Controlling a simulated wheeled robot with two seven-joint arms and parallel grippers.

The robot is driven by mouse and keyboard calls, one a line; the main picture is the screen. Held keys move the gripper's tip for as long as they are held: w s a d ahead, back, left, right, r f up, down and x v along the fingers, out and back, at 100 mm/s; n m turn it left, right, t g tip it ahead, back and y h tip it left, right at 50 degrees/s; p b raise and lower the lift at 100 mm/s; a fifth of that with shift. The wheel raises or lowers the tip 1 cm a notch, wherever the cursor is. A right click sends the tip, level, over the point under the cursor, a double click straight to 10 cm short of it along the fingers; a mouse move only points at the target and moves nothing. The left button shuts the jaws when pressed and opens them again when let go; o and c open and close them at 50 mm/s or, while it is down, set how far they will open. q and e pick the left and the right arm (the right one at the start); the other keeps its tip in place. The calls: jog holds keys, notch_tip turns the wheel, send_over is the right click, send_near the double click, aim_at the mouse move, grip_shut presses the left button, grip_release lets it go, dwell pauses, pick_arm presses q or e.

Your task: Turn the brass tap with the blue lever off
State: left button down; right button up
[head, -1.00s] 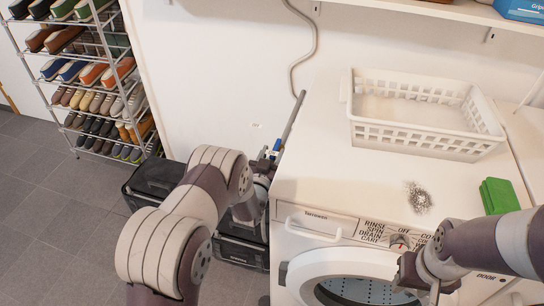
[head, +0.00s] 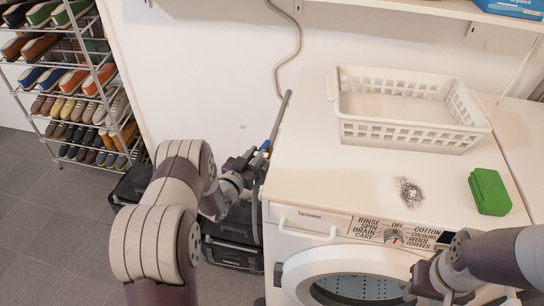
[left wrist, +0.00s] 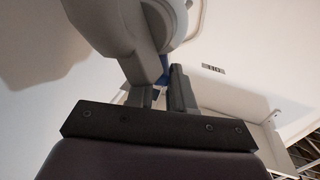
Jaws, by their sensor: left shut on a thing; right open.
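My left gripper (head: 252,160) is there, shut on the lever. In the left wrist view a bit of the blue lever (left wrist: 165,63) shows between the dark fingers, below a large grey part. The brass body of the tap is not clearly seen; the gripper and the grey hose (head: 281,115) crowd that spot. My right gripper (head: 422,284) is open and empty in front of the washing machine (head: 330,195), far from the tap.
A white basket (head: 415,135), a green block (head: 489,191) and a grey scrubber (head: 408,190) lie on the machine top. Black cases (head: 232,250) stand on the floor left of the machine. A shoe rack (head: 75,90) is at the far left. Open floor lies at lower left.

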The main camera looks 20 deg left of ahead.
pick_arm(q)
jog(key=shift+w+a+m+g+h+b, duration=0.15)
jog(key=shift+a+m+g+h+b, duration=0.25)
jog(key=shift+m+h, duration=0.5)
jog(key=shift+w+a+m+g+h+b, duration=0.1)
jog(key=shift+a+m+g+h+b, duration=0.3)
jog(key=shift+h, duration=0.8)
jog(key=shift+a, duration=0.1)
jog(key=c, duration=1.1)
grip_release()
jog(key=p+v, duration=0.1)
jog(key=v, duration=1.1)
jog(key=shift+s+a+f, duration=0.15)
jog(key=shift+s, duration=0.15)
